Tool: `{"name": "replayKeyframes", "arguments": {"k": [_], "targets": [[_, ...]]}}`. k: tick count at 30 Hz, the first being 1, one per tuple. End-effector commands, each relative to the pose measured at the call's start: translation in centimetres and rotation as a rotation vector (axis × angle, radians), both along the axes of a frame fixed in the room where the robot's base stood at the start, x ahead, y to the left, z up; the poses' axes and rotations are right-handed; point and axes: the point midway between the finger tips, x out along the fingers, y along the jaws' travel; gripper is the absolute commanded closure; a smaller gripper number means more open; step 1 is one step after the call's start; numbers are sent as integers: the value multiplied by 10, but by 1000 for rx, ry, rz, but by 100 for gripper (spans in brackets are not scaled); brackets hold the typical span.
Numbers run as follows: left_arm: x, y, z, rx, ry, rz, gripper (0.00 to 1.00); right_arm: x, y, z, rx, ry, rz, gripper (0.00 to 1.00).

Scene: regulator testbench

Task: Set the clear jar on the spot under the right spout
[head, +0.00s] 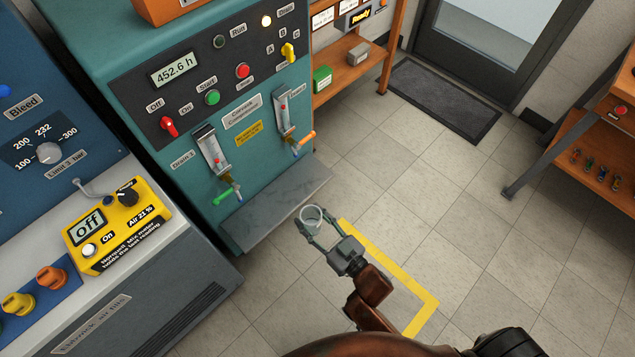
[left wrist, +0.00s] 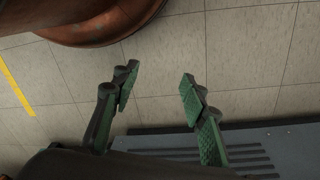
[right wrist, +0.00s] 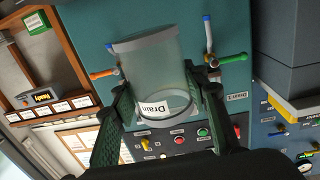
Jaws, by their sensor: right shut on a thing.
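The clear jar (head: 311,220) is held upright in my right gripper (head: 322,231), in front of the grey ledge (head: 285,200) and apart from it. In the right wrist view the jar (right wrist: 150,65) sits between the two green fingers of my right gripper (right wrist: 163,98). A white "Drain" label shows at the jar there. The right spout (head: 296,149), with an orange handle, is above the ledge, farther back than the jar. The left spout (head: 235,186) has a green handle. My left gripper (left wrist: 158,90) is open and empty over the floor.
The teal machine (head: 170,60) stands behind the ledge. A yellow floor line (head: 405,275) runs by my right arm. A blue and grey bench unit (head: 150,255) is at the left. Wooden shelves (head: 365,35) stand behind.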

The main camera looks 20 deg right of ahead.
Motion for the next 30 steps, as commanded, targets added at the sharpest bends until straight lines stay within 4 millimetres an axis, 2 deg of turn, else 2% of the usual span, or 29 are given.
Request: {"name": "replayKeyframes", "arguments": {"k": [1, 3, 6, 9, 12, 18, 25, 30], "targets": [[0, 1, 3, 2, -1, 0, 60, 21, -1, -19, -10, -3, 35, 84], [0, 2, 5, 4, 3, 1, 60, 46, -11, -43, -11, -3, 63, 84], [-3, 3, 7, 9, 15, 2, 60, 80, -35, -67, -10, -8, 70, 84], [-4, 4, 9, 11, 20, 3, 60, 108, -61, -80, -7, -16, 55, 84], [-6, 5, 10, 13, 25, 3, 60, 125, -82, -87, -4, -21, 36, 84], [-7, 6, 10, 16, 30, 4, 60, 139, -101, -91, -2, -29, 16, 84], [1, 3, 3, 5, -2, 3, 60, 147, -99, -93, -1, -28, 15, 84], [11, -6, -12, -17, -39, -2, 60, 156, -95, -94, 0, -26, 14, 84]]}}
